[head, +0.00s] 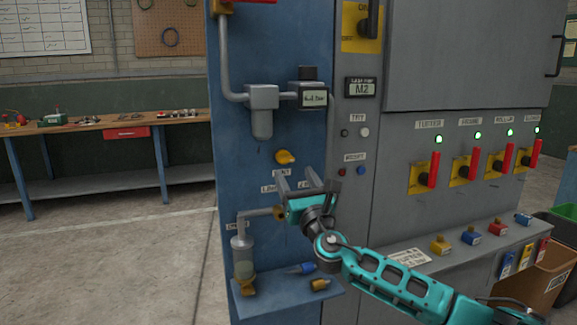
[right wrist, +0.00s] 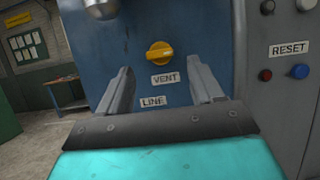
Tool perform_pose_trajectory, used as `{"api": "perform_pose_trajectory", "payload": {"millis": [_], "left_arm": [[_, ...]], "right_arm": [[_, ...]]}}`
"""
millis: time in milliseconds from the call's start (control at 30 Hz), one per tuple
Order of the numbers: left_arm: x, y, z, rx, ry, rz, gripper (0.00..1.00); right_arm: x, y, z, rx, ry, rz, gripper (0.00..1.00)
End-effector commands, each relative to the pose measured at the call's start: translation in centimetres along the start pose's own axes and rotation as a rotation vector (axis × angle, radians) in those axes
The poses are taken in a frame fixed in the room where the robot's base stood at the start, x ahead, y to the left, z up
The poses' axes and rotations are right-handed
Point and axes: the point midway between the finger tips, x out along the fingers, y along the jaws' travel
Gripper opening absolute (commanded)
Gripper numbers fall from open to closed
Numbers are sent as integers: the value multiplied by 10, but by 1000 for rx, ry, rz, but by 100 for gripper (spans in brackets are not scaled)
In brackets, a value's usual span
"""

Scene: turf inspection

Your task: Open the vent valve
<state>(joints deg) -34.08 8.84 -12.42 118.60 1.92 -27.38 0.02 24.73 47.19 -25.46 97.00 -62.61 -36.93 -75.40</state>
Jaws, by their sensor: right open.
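The vent valve is a yellow knob (head: 285,157) on the blue panel, below the grey filter unit. In the right wrist view the yellow knob (right wrist: 160,53) sits above the VENT label (right wrist: 165,79), its handle lying near level with a slight tilt. My right gripper (head: 307,182) is open and empty, just below the knob in the head view. In the right wrist view its two fingers stand apart, with the knob beyond and between them, apart from both. A LINE label (right wrist: 152,101) shows lower down. My left gripper is not in view.
A ledge (head: 290,299) with small blue and yellow parts juts out below. Red-handled switches (head: 433,165) line the grey cabinet at right. A wooden workbench (head: 100,123) stands at left.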

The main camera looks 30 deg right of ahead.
Motion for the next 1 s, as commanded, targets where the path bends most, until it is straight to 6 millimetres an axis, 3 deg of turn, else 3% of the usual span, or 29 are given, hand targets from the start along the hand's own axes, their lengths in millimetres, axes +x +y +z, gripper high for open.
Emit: {"api": "perform_pose_trajectory", "payload": {"millis": [300, 733, 1000], "left_arm": [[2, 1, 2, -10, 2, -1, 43], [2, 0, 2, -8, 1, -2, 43], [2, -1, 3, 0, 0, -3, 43]], "right_arm": [[42, 0, 0, 1, -1, -2, 66], [50, 0, -1, 1, 1, 0, 66], [50, 0, 0, 1, 1, 0, 42]]}}
